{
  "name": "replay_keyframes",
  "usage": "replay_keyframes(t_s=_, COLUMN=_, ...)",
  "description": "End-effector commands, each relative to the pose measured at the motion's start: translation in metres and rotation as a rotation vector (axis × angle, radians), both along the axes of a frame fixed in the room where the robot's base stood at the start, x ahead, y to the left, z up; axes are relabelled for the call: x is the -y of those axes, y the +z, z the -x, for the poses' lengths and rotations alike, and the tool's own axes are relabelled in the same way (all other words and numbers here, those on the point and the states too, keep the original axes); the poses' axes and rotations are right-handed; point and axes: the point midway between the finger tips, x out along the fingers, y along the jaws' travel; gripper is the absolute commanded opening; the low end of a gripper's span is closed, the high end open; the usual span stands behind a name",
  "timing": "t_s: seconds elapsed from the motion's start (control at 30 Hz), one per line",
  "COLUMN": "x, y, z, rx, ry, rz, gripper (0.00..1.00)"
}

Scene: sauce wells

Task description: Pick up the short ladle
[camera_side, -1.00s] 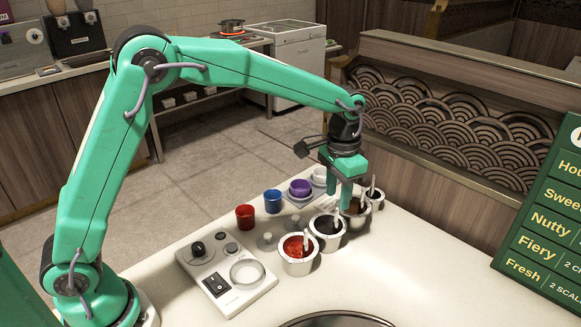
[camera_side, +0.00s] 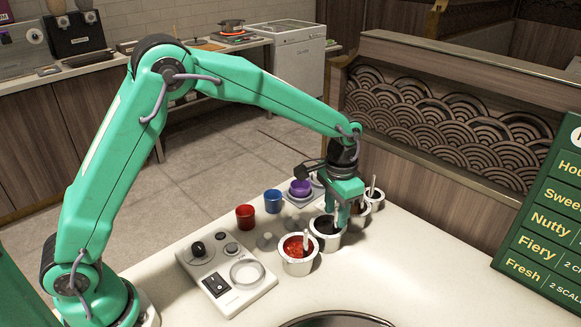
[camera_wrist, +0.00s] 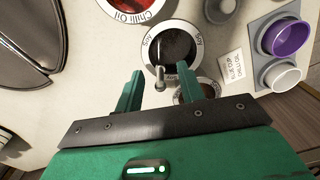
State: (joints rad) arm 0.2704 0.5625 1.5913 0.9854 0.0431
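Several white sauce wells stand in a row, some with pale ladle handles. The soy well (camera_wrist: 171,45) holds dark sauce, and in the side view (camera_side: 324,244) it sits below my gripper (camera_side: 343,219). My gripper (camera_wrist: 158,72) is open, one finger on each side of this handle, with gaps showing. Another handle (camera_side: 306,239) stands in the red chilli oil well (camera_side: 298,268), and one (camera_side: 373,184) at the far well. I cannot tell for certain which ladle is the short one.
Red (camera_side: 245,217), blue (camera_side: 273,201) and purple (camera_side: 300,188) cups stand left of the wells. A control panel (camera_side: 222,273) lies nearer the arm. A brown-sauce well (camera_wrist: 208,88) is close beside my right finger. The front counter is clear.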

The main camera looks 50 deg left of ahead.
Motion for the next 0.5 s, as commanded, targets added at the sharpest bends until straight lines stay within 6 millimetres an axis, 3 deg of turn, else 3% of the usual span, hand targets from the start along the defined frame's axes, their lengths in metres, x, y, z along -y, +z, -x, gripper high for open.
replay_keyframes(t_s=0.27, x=0.0001, y=0.0005, z=-0.0002, rx=0.001, ry=0.000, rz=0.000, gripper=0.38)
replay_keyframes(t_s=0.5, x=0.0001, y=0.0006, z=-0.0002, rx=0.001, ry=0.000, rz=0.000, gripper=0.00)
